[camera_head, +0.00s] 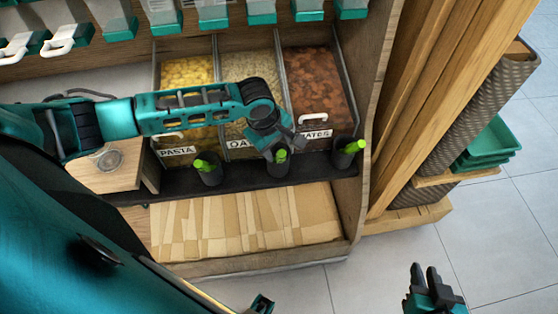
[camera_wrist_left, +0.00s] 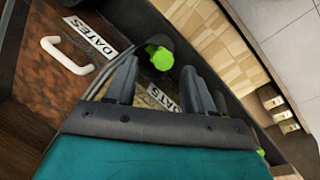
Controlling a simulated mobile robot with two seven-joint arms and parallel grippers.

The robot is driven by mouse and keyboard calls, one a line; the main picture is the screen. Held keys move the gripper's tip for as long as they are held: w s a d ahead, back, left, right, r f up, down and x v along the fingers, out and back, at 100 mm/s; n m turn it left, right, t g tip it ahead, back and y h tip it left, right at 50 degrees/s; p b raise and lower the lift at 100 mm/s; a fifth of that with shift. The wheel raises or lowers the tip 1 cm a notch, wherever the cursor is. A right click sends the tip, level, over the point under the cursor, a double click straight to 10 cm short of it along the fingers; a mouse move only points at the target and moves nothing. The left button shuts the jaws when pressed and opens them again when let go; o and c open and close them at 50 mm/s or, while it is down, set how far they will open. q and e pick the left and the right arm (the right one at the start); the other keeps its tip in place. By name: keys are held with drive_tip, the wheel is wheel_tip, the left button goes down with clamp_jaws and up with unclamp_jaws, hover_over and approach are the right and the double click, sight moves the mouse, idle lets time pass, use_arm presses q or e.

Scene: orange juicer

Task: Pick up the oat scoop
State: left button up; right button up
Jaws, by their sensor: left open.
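The oat scoop (camera_head: 281,156) has a bright green handle and stands in a dark cup in front of the middle bin, labelled for oats. Its green handle (camera_wrist_left: 159,57) also shows in the left wrist view, just beyond and between my fingertips. My left gripper (camera_head: 285,143) is open and empty above and beside the handle. In the left wrist view, its two fingers (camera_wrist_left: 160,72) are spread apart. The scoop's lower part is hidden in the cup. My right gripper (camera_head: 426,270) is low at the bottom right, away from the shelf, with its fingers close together.
Similar green-handled scoops stand in cups on either side, by the pasta bin (camera_head: 204,165) and the dates bin (camera_head: 355,147). White bin handles and labels sit behind. A wooden side panel (camera_head: 378,120) stands at the right. Dispensers (camera_head: 214,12) hang above.

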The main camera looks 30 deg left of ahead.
sight(281, 160)
use_arm(q)
drive_tip(key=b+x, duration=0.1)
drive_tip(key=x, duration=0.4)
drive_tip(key=shift+d+f, duration=0.15)
drive_tip(key=shift+d, duration=0.05)
clamp_jaws()
idle(0.3)
